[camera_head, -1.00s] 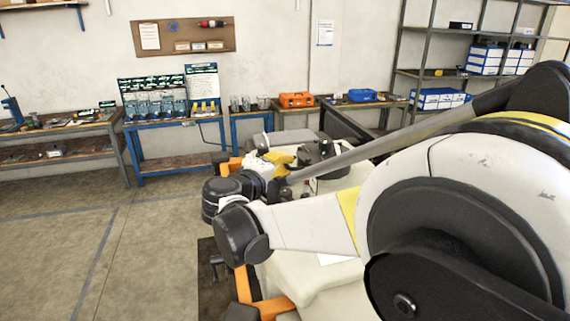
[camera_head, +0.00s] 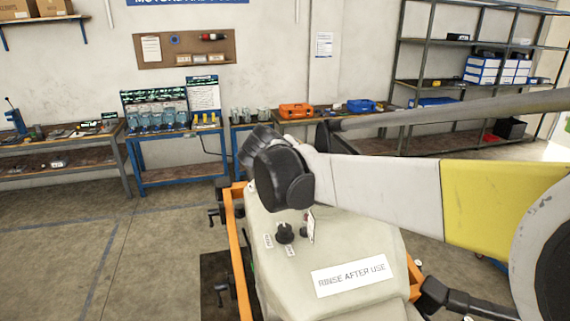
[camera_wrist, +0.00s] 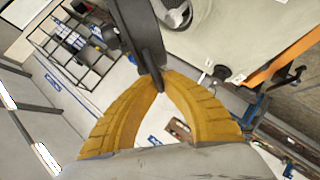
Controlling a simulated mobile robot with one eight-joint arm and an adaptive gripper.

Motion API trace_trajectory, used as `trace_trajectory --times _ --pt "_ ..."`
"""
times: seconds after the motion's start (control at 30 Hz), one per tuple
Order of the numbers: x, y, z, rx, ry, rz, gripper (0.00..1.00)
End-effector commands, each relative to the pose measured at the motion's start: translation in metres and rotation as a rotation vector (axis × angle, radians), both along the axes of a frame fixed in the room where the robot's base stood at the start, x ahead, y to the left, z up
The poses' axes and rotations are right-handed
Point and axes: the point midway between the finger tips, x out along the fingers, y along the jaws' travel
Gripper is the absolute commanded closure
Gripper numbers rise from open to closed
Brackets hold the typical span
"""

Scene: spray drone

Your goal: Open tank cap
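The pale tank (camera_head: 345,240) lies below my arm in the head view, with a black knob (camera_head: 285,232) and small labels on its top. The wrist view shows the tank (camera_wrist: 230,30) at the upper right. A round grey ring with a dark inside (camera_wrist: 176,12) sits on it at the top edge, and looks like the filler opening. My gripper's yellow fingers (camera_wrist: 160,76) curve together towards a dark flat bar (camera_wrist: 147,42), perhaps the cap seen edge-on. In the head view my arm hides the gripper.
An orange frame (camera_head: 238,255) surrounds the tank. A "RINSE AFTER USE" label (camera_head: 350,276) is on the tank's near side. Workbenches (camera_head: 185,140) and a shelf rack (camera_head: 470,80) stand along the back wall. The floor at left is clear.

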Motion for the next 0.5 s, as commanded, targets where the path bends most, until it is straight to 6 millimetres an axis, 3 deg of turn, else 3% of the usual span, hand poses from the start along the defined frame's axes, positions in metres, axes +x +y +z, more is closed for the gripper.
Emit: trace_trajectory --times 0.03,0.1,0.5 --pt "0.001 -0.009 0.014 0.041 0.008 -0.006 1.0" --pt "0.003 -0.017 0.023 0.107 0.022 -0.007 1.0" --pt "0.014 -0.074 0.065 0.476 0.094 -0.008 1.0"
